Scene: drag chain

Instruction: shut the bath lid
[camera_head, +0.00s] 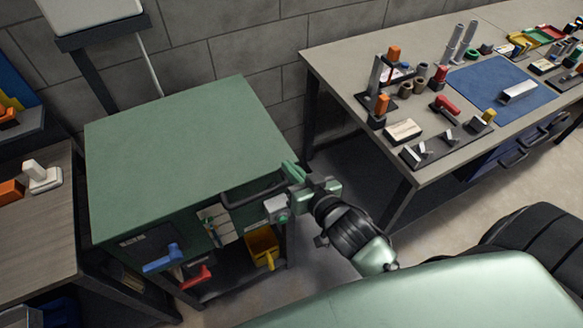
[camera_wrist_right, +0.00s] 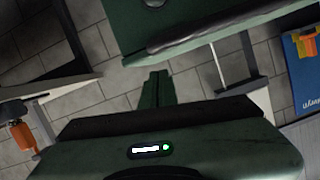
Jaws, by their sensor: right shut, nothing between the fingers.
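The green bath lid (camera_head: 190,150) looks like a broad flat panel over the top of a dark green bath cabinet (camera_head: 150,245) in the head view. I see no clear gap under it, but cannot tell whether it is fully seated. A dark bar handle (camera_head: 255,190) runs along its front right edge. My right gripper (camera_head: 291,172) is shut and empty, just right of the front right corner. In the right wrist view the closed fingers (camera_wrist_right: 157,88) are below the green panel (camera_wrist_right: 205,22) in the picture and look apart from it. My left gripper is not in view.
A workbench (camera_head: 340,60) with tools and blocks stands right. A wooden-topped table (camera_head: 35,225) stands close left. Floor shows between cabinet and workbench.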

